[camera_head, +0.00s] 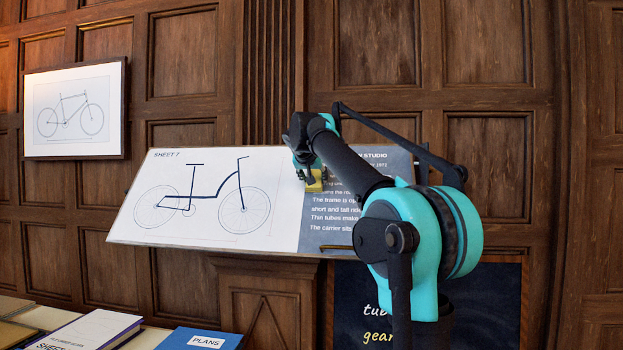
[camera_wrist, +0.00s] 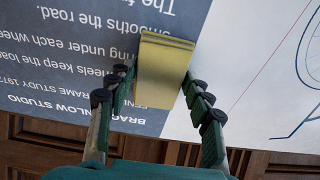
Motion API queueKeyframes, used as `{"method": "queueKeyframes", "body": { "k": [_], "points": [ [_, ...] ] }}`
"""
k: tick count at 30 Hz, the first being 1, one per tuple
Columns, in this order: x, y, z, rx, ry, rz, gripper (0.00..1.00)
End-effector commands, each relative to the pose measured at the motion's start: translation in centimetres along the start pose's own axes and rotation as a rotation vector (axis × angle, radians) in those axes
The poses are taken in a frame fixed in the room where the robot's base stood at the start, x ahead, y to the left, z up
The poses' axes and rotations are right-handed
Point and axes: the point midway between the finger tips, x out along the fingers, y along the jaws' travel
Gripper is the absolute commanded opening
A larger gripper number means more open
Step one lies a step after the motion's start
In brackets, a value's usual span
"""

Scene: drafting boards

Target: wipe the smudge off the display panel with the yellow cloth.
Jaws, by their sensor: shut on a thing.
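The display panel (camera_head: 120,226) is a tilted board with a bicycle drawing on its white left part and white text on its grey-blue right part. The yellow cloth (camera_wrist: 163,72) is a folded pad between the fingers of my gripper (camera_wrist: 156,84), which is shut on it. In the head view, my gripper (camera_head: 311,180) holds the cloth over the grey-blue part, near the border with the white part. The cloth is at or very close to the panel; I cannot tell if it touches. I see no clear smudge; my arm hides much of the text side.
A framed bicycle drawing (camera_head: 75,109) hangs on the wood-panelled wall at left. Books and a blue folder (camera_head: 201,339) lie on a surface at lower left. A dark chalk sign (camera_head: 490,310) stands below the panel at right. A brass-coloured piece (camera_head: 336,247) shows at the panel's lower edge.

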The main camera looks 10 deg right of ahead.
Motion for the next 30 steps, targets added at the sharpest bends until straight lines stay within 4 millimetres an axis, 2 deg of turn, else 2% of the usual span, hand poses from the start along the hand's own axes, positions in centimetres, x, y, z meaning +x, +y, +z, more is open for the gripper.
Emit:
{"method": "queueKeyframes", "body": {
  "k": [9, 14, 22, 30],
  "points": [
    [-0.1, 2.6, 0.0, 0.000, 0.000, 0.001, 0.28],
    [-0.1, 3.4, 0.0, 0.000, 0.000, 0.001, 0.28],
    [0.2, 2.9, 0.0, 0.000, 0.000, -0.001, 0.28],
    [0.4, 0.8, 0.1, 0.000, 0.000, -0.002, 0.28]
  ]
}}
